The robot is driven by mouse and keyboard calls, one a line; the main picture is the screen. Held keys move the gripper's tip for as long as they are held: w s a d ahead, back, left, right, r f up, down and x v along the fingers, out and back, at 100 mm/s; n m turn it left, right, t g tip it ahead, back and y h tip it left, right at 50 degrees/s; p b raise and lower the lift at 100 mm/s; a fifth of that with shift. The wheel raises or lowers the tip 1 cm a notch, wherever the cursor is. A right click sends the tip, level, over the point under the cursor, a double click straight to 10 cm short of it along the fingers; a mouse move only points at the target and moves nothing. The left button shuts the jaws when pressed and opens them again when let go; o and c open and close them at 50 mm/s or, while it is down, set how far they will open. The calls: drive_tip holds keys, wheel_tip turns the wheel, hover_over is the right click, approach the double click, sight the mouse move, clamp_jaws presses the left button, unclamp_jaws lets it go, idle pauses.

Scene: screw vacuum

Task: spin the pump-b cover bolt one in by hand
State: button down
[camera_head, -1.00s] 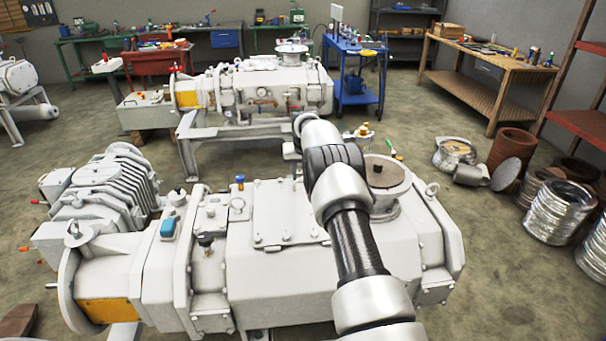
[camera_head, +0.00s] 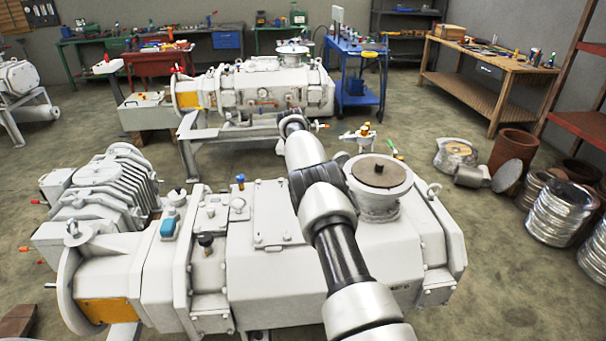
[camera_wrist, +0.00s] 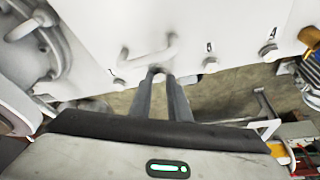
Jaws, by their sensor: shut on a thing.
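In the wrist view my gripper (camera_wrist: 159,75) has its two dark fingers close together, with the tips at the edge of a white pump housing (camera_wrist: 190,25). It is shut on a small bolt (camera_wrist: 157,69), mostly hidden between the fingertips. I cannot tell whether the bolt sits in its hole. Other bolt heads (camera_wrist: 210,65) line the same edge on both sides, and a curved handle (camera_wrist: 150,52) is just beyond the tips. In the head view my arm reaches over the large near pump (camera_head: 290,290) and hides the gripper.
A second white pump (camera_head: 270,90) stands on a frame behind the near one. A blue cart (camera_head: 358,95) and a wooden bench (camera_head: 490,75) are further back. Metal coils (camera_head: 555,205) lie at the right. Open floor lies between the pumps and the bench.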

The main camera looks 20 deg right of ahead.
drive_tip(key=c, duration=1.7)
unclamp_jaws()
drive_tip(key=shift+o, duration=0.2)
drive_tip(key=shift+r, duration=0.15)
drive_tip(key=v, duration=1.7)
drive_tip(key=shift+b, duration=0.3)
